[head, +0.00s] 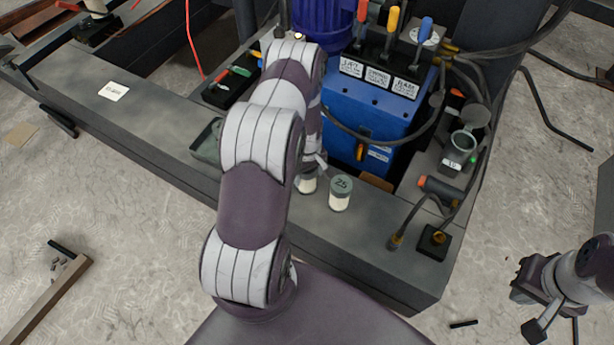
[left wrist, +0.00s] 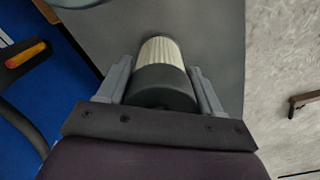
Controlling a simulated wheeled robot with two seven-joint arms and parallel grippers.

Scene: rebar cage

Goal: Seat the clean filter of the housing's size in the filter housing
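The filter housing (head: 459,146) is a grey-green cup on the right of the bench. Its round lid (head: 476,115) stands open behind it, and its small label is too small to read surely. A filter with a grey cap marked 25 (head: 341,191) stands upright on the front ledge. A second pale filter (head: 307,182) stands left of it, mostly hidden by my left arm. In the left wrist view, a dark-capped, pleated white filter (left wrist: 162,78) lies between the fingers of my left gripper (left wrist: 163,70); firm contact is unclear. My right gripper (head: 535,312) is open and empty at lower right.
A blue unit (head: 375,105) with red, yellow and blue levers stands behind the filters. Hoses loop beside the housing. An orange-tipped handle (head: 437,187) and a black box (head: 434,242) are in front of it. A tool tray (head: 230,85) is at left.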

